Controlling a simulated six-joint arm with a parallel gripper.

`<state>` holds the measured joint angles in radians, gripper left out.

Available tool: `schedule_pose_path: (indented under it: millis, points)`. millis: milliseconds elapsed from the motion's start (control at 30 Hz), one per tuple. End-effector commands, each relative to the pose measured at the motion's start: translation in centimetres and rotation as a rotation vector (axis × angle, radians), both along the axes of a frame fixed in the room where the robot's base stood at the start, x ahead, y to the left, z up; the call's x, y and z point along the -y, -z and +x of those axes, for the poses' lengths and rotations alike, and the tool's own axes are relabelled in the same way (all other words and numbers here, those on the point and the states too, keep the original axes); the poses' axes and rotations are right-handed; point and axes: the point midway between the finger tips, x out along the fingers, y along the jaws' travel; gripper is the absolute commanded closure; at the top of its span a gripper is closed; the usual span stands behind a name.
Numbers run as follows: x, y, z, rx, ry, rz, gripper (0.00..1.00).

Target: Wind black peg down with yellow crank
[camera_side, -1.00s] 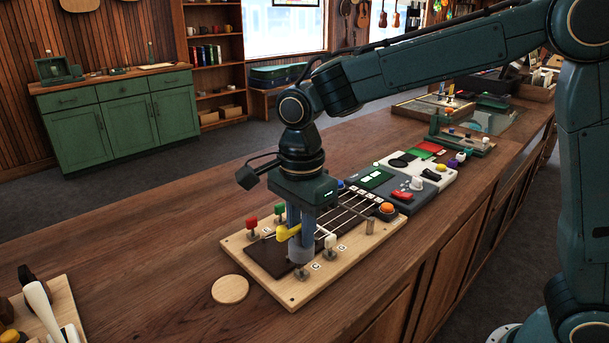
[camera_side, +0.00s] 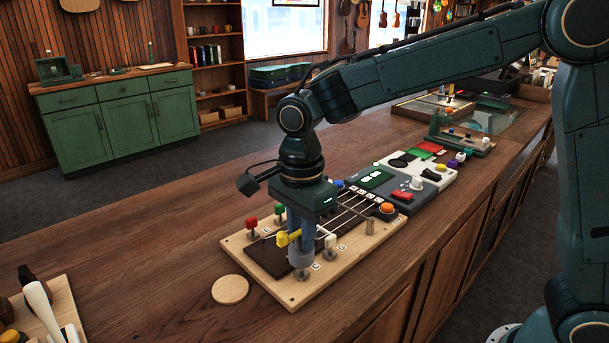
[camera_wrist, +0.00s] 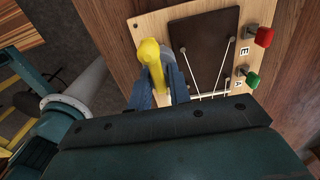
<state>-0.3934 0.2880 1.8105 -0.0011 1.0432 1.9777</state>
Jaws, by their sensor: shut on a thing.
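My gripper (camera_side: 300,235) points down over the near side of the peg board (camera_side: 349,270). It is shut on the yellow crank (camera_side: 282,239), whose bent yellow arm also shows in the wrist view (camera_wrist: 149,52) between the fingers. A grey cylinder (camera_side: 301,257) is below the fingers, above a metal post at the board's near edge. I cannot make out the black peg; the crank and gripper may hide it.
A red peg (camera_side: 252,222) and a green peg (camera_side: 279,208) stand on the left side of the board, a white peg (camera_side: 330,241) close right of the gripper. Strings run along the board. A round wooden disc (camera_side: 230,289) lies on the counter in front.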

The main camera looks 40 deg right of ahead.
Motion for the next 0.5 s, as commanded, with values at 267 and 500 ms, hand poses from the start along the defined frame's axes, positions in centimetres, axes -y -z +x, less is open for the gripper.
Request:
schedule_pose_path:
  millis: [267,500]
  points:
    - [0.00,0.30,0.01,0.000,0.000,0.000,1.00]
    - [0.00,0.55,0.01,0.000,0.000,0.000,1.00]
